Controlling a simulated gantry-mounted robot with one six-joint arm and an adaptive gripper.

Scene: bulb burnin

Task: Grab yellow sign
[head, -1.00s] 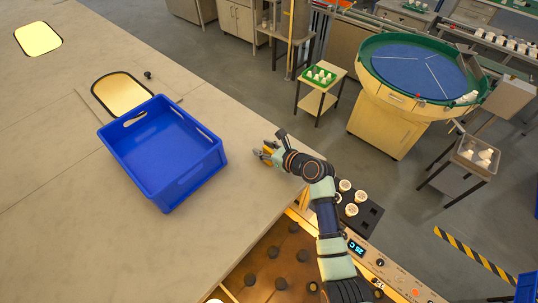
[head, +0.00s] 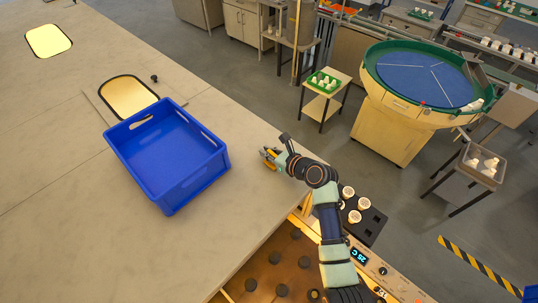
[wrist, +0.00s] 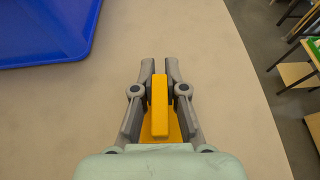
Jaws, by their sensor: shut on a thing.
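The yellow sign (wrist: 160,105) is between the two fingers of my gripper (wrist: 160,68) in the wrist view. It shows as an upright yellow strip with a wider yellow part behind it, low between the fingers. My gripper is shut on it. In the head view my gripper (head: 268,156) is over the bench near its right edge, with a little yellow showing at the fingers. Whether the sign touches the bench top I cannot tell.
A blue crate (head: 205,178) stands on the bench (head: 95,225) left of my gripper, and its corner shows in the wrist view (wrist: 70,50). A black tray with white-topped bulbs (head: 372,222) lies right of my arm. The bench between crate and gripper is clear.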

